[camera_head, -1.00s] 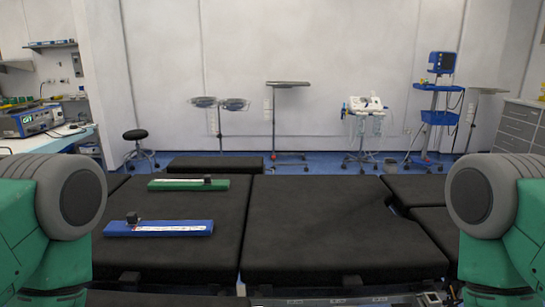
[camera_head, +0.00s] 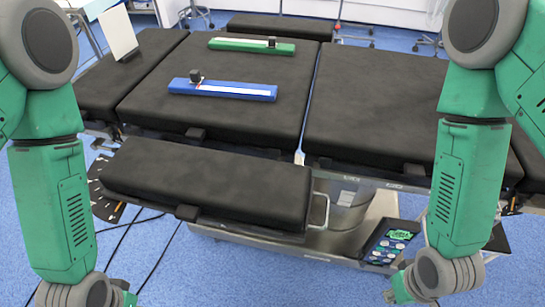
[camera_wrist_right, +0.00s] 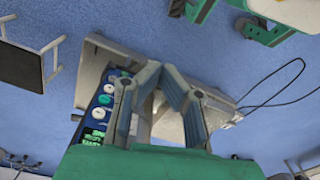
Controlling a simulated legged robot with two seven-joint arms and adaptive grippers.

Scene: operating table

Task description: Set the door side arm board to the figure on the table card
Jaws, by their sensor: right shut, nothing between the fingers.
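A black padded arm board (camera_head: 205,180) runs along the near side of the table, with a bare metal handle at its right end. A dark plate with pale marks (camera_head: 105,203) lies under its left end; the marks are too small to read. A blank-looking white card (camera_head: 118,33) stands on the left of the operating table (camera_head: 230,115). Another black pad (camera_head: 275,25) shows at the far side. I cannot tell which is door side. My right gripper (camera_head: 395,290) is shut and empty, low near the pendant; it also shows in the wrist view (camera_wrist_right: 160,70). My left gripper (camera_head: 125,292) is only partly visible, bottom left.
A blue bar with a slider (camera_head: 222,90) and a green one (camera_head: 250,46) lie on the table. A keypad pendant (camera_head: 390,245) hangs at the near right; it also shows in the wrist view (camera_wrist_right: 98,115). Cables lie on the blue floor.

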